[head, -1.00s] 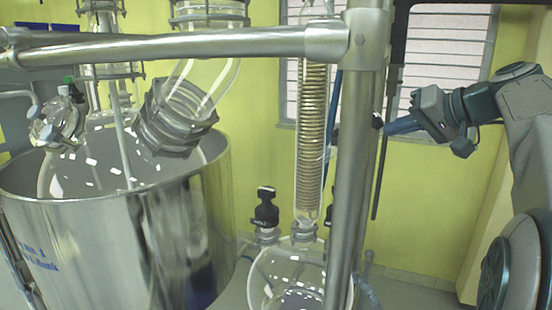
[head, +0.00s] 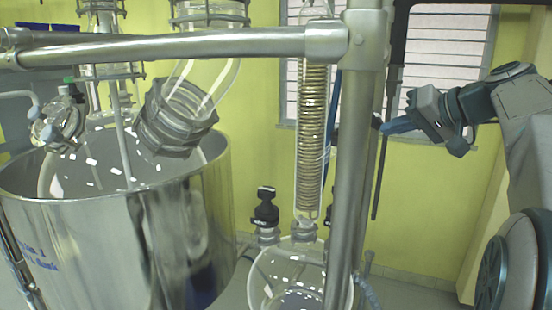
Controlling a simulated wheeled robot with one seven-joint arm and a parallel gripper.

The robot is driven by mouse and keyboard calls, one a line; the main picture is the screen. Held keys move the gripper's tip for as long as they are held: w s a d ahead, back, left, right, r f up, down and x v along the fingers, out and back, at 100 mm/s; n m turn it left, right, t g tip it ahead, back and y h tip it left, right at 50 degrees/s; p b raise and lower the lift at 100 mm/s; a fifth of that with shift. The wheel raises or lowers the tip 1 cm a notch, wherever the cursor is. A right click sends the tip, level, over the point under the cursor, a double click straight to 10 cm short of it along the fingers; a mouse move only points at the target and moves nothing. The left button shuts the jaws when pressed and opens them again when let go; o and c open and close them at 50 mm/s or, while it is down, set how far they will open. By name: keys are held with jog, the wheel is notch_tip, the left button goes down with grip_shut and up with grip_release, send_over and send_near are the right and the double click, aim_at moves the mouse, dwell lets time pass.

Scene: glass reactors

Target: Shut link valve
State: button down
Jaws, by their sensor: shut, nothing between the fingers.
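My gripper (head: 381,125) is at the right, beside the thick upright steel post, with its blue-grey fingers pointing left. It is shut and holds nothing. Its tip lies close to the post in the picture; whether it touches the post or the thin dark rod there I cannot tell. A valve with a black knob (head: 266,206) stands upright on the round glass flask, low and left of my gripper. Another glass fitting with a small green part (head: 68,80) is at the far left above the steel vessel. Which of these is the link valve I cannot tell.
A steel post (head: 357,180) and a horizontal bar (head: 170,46) stand in front of the glassware. A coiled glass condenser (head: 311,140) rises above the round flask (head: 283,272). A large steel vessel (head: 190,235) fills the left. The space below my gripper looks clear.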

jog(key=shift+a+r, duration=0.15)
jog(key=shift+s+a+r, duration=0.3)
jog(key=shift+a+r, duration=0.2)
jog(key=shift+a, duration=0.15)
jog(key=shift+a, duration=0.1)
jog(key=shift+a+r, duration=0.25)
jog(key=shift+r, duration=0.1)
dwell(0.3)
jog(key=shift+f, duration=0.1)
